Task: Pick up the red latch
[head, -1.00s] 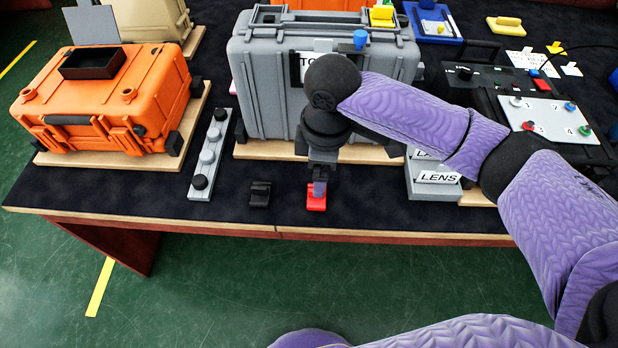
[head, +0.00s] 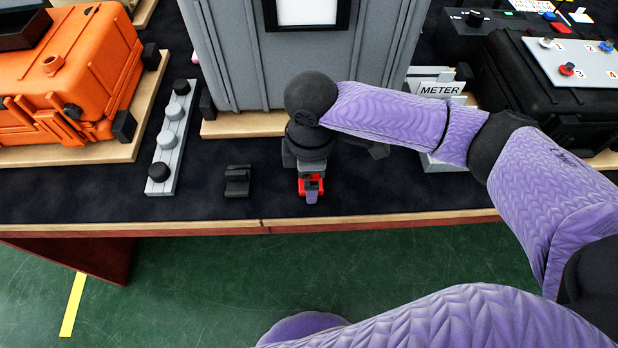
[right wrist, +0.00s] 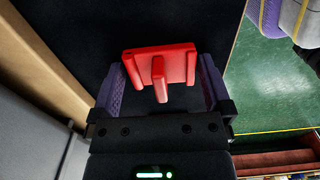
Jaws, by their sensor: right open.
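The red latch (right wrist: 160,66) lies on the dark table top, between the two purple fingers of my right gripper (right wrist: 162,85) in the right wrist view. The fingers are apart, one on each side of it, and a narrow gap shows beside it. In the head view the red latch (head: 317,187) shows partly beneath my right gripper (head: 311,190), near the table's front edge. The gripper hides part of it. My left gripper is not in view.
A black latch-like piece (head: 237,181) lies to the left. Beyond it is a grey strip with knobs (head: 168,140). A large grey case (head: 240,60) on a wooden board stands behind. An orange case (head: 80,90) is at far left. The table's front edge (head: 200,228) is close.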

